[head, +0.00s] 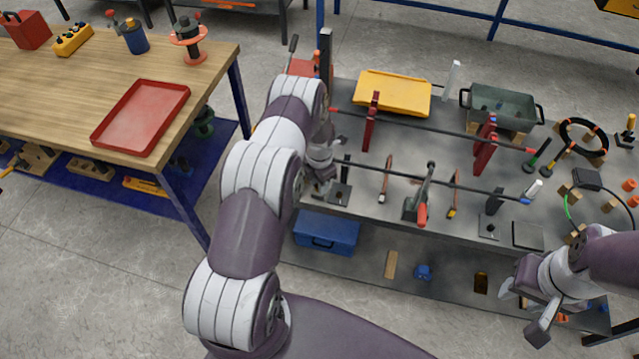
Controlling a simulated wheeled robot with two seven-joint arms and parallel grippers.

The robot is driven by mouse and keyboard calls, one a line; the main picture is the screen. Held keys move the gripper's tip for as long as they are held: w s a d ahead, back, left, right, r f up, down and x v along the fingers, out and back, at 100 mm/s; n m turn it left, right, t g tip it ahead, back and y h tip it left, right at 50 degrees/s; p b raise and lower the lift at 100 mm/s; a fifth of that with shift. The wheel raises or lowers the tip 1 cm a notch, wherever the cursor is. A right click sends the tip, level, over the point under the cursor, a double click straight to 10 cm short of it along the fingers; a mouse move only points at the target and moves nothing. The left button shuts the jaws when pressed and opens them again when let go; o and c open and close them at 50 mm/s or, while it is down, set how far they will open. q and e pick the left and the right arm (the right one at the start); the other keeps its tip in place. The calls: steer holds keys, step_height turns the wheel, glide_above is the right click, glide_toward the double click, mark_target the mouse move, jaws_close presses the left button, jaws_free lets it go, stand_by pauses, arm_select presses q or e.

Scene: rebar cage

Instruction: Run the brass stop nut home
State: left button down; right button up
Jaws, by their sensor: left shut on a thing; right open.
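My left gripper (322,186) is at the left end of the near dark rod (385,177) on the grey bench. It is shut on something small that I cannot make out. I cannot pick out the brass stop nut; my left arm and gripper hide much of that rod end. The near rod runs across the bench past a clamp with a red handle (421,213). My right gripper (523,312) is open and empty, low at the bench's front right edge and well apart from the rod.
A far rod (430,130) passes through red stands (370,122). A yellow tray (393,92), a green bin (503,104) and a black coil (584,137) lie on the bench. A blue box (327,231) sits on the lower shelf. A wooden table (75,95) stands left.

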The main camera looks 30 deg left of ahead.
arm_select(q)
steer(key=m+b, duration=0.2)
steer(key=m, duration=0.1)
steer(key=shift+f+b, duration=0.15)
steer(key=shift+b, duration=0.2)
steer(key=m+b, duration=0.2)
steer(key=m, duration=0.3)
steer(key=shift+w+b, duration=0.1)
steer(key=shift+b, duration=0.25)
steer(key=m+b, duration=0.1)
steer(key=m, duration=0.3)
steer(key=shift+b, duration=0.4)
steer(key=m+b, duration=0.1)
steer(key=m, duration=0.6)
steer(key=m+b, duration=0.1)
steer(key=m, duration=0.1)
steer(key=shift+r+m, duration=0.2)
steer(key=shift+m, duration=0.1)
steer(key=m+b, duration=0.1)
steer(key=m, duration=0.8)
steer(key=shift+b, duration=0.3)
steer(key=m, duration=0.5)
